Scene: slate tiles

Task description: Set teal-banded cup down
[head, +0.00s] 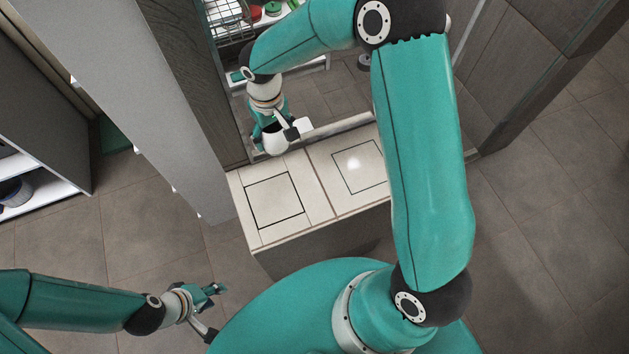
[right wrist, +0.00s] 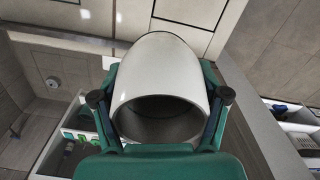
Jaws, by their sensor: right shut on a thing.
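A white cup (head: 275,144) is held in my right gripper (head: 277,130) by the far left edge of a pale counter. I cannot tell whether its base touches the surface. In the right wrist view the smooth off-white cup (right wrist: 160,70) sits between both fingers, its round open mouth facing the camera. I see no teal band on it; the fingers cover its sides. My left gripper (head: 213,309) is empty, its fingers spread apart, low over the floor at the left and away from the cup.
The pale counter top (head: 318,185) has two dark-outlined squares and is clear of objects. A grey panel (head: 140,85) and a dark wooden side (head: 195,75) stand left of it. A wire basket (head: 229,18) and shelf lie behind. A low shelf (head: 45,185) is at far left.

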